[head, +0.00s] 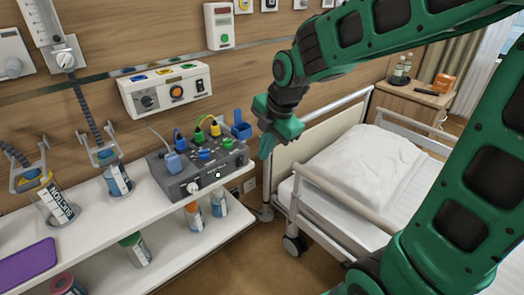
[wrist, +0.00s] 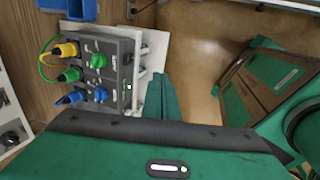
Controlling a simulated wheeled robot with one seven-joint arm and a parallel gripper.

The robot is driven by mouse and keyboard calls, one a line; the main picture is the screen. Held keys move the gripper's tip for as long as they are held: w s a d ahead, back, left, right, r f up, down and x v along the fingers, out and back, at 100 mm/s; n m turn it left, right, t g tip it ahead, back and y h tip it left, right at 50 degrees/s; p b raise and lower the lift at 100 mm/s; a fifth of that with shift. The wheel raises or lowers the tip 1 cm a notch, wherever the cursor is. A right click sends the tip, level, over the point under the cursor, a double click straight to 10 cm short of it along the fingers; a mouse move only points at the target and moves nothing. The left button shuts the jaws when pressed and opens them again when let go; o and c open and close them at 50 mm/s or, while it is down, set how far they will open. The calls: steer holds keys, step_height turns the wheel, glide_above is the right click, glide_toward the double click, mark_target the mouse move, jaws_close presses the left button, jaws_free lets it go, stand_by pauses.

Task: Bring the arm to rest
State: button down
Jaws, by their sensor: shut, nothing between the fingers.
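My green arm reaches in from the right in the head view and bends down at the wrist. My gripper (head: 268,148) hangs in the air to the right of the grey device box, near the shelf's right end. Its fingers are shut and hold nothing. In the wrist view the green fingers (wrist: 160,97) show beyond the gripper body, apart from the grey box (wrist: 112,70) on their left. The far side of the fingers is hidden.
The grey box (head: 180,182) with coloured plugs stands on the white shelf (head: 95,218). A bed (head: 335,205) with a rail is on the right. A bedside cabinet (head: 410,105) stands behind it. Bare floor (head: 235,265) lies between shelf and bed.

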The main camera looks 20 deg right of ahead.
steer(key=s+d+m+g, duration=0.2)
steer(key=s+d+m, duration=0.6)
steer(key=s+m, duration=0.4)
steer(key=s+d+f+m+g+h, duration=0.1)
steer(key=s+d+m, duration=0.8)
steer(key=m, duration=0.7)
steer(key=s, duration=0.3)
steer(key=shift+s+f+g, duration=0.15)
steer(key=shift+s+g, duration=0.15)
steer(key=shift+g, duration=0.1)
steer(key=shift+w+f, duration=0.25)
steer(key=shift+w, duration=0.35)
